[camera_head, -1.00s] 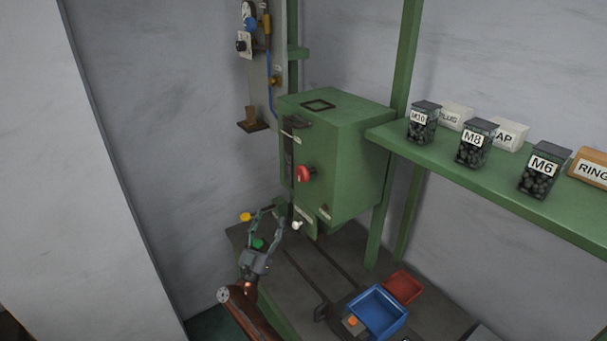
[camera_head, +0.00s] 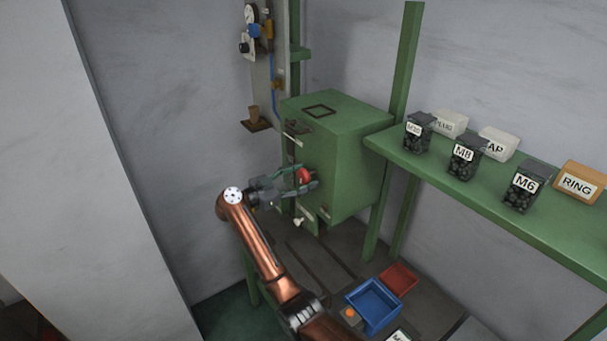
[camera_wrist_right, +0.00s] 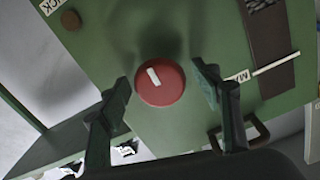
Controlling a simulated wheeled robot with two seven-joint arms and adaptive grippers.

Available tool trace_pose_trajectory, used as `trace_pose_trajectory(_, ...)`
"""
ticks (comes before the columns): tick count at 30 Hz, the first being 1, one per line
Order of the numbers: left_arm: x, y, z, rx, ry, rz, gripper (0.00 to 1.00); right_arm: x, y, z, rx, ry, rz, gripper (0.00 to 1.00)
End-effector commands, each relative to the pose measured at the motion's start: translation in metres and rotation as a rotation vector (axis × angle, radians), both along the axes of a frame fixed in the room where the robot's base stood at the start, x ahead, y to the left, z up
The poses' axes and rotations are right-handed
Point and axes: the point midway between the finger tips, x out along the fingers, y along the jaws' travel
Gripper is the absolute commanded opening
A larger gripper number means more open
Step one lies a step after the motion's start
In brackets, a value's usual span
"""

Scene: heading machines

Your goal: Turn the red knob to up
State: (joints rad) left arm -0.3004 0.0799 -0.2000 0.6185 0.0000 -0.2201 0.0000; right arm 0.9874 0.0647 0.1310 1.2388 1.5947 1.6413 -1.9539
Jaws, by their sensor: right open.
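The red knob (camera_head: 304,175) sits on the front face of the green machine box (camera_head: 347,150). In the right wrist view the red knob (camera_wrist_right: 161,83) is round with a white mark, which points to the upper left of that picture. My right gripper (camera_head: 308,178) is at the knob in the head view. In the right wrist view my right gripper (camera_wrist_right: 165,85) is open, with one finger on each side of the knob and a visible gap to each. My left gripper is not in view.
A green shelf (camera_head: 480,183) at the right holds several labelled jars and boxes. A blue bin (camera_head: 375,305) and a red bin (camera_head: 398,279) lie on the dark bench below. A panel with gauges (camera_head: 262,60) stands behind the box.

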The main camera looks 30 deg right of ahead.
Motion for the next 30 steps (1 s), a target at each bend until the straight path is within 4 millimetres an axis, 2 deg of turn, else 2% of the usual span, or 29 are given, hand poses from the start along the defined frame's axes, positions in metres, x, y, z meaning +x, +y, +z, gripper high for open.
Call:
trace_pose_trajectory(11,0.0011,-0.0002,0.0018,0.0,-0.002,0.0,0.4,0.0004,-0.0055,-0.0003,-0.001,-0.001,0.001,0.57)
trace_pose_trajectory(27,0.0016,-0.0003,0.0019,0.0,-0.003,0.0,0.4,0.0005,-0.0051,-0.0002,-0.001,-0.001,0.001,0.2)
trace_pose_trajectory(30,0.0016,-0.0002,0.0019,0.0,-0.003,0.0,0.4,0.0006,-0.0051,-0.0002,-0.001,-0.001,0.001,0.17)
